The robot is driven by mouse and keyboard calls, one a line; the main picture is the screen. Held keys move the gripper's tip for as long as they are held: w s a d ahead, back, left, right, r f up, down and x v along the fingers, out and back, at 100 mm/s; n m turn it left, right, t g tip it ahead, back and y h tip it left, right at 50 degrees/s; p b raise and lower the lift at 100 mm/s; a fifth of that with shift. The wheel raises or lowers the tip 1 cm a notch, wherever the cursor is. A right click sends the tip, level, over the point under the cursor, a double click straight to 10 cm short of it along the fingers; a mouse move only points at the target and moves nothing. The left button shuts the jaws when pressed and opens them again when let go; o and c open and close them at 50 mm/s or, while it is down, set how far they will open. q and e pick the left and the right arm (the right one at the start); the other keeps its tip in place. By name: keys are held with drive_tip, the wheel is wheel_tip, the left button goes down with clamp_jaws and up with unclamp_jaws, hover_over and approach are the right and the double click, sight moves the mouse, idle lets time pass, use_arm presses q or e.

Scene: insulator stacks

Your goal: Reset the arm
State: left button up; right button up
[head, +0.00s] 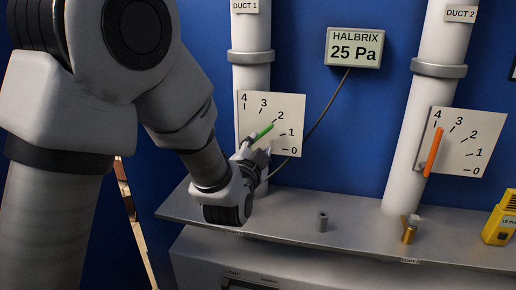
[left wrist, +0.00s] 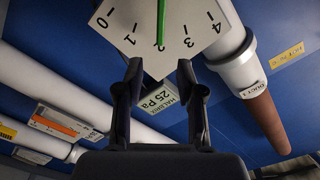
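My left gripper (head: 260,150) is at the white dial plate (head: 290,135) on duct 1, in front of its lower left part. In the left wrist view its two fingers (left wrist: 160,68) stand apart with nothing between the tips. The green pointer (head: 264,131) of that dial points at about 2. It also shows in the left wrist view (left wrist: 161,25), just beyond the fingertips; I cannot tell whether they touch it. The pointer's lower end is partly hidden by the gripper in the head view. My right gripper is in neither view.
Duct 2 (head: 404,170) carries a dial (head: 473,145) with an orange pointer (head: 433,152) near 4. A display (head: 355,48) reads 25 Pa. A grey cylinder (head: 322,221), a brass fitting (head: 410,230) and a yellow device (head: 500,220) stand on the grey shelf (head: 285,215).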

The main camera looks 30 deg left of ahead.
use_arm(q)
drive_tip(key=shift+s, duration=0.2)
idle(0.3)
drive_tip(key=s+f+g+h+b, duration=0.1)
drive_tip(key=s+f+g, duration=0.2)
drive_tip(key=f, duration=1)
drive_tip(key=s+f+g+b, duration=0.1)
drive_tip(key=s+f+g, duration=0.2)
drive_tip(key=f, duration=0.9)
drive_tip(key=s+f+g+h+b, duration=0.15)
drive_tip(key=s+f, duration=0.25)
drive_tip(key=f, duration=0.9)
drive_tip(key=s+d+f+n+g, duration=0.1)
drive_tip(key=s+f+n+g, duration=0.1)
drive_tip(key=s, duration=0.6)
drive_tip(key=s+d+f+n+g+h, duration=0.1)
drive_tip(key=s+f+n+g, duration=0.1)
drive_tip(key=s+f+g, duration=0.2)
drive_tip(key=s+d+f+n+g, duration=0.2)
drive_tip(key=s+f+g, duration=0.2)
drive_tip(key=s+f, duration=0.4)
drive_tip(key=s, duration=0.3)
drive_tip(key=shift+s+f+n+h, duration=0.25)
drive_tip(key=shift+s+n+h, duration=0.05)
drive_tip(key=shift+n+h, duration=0.1)
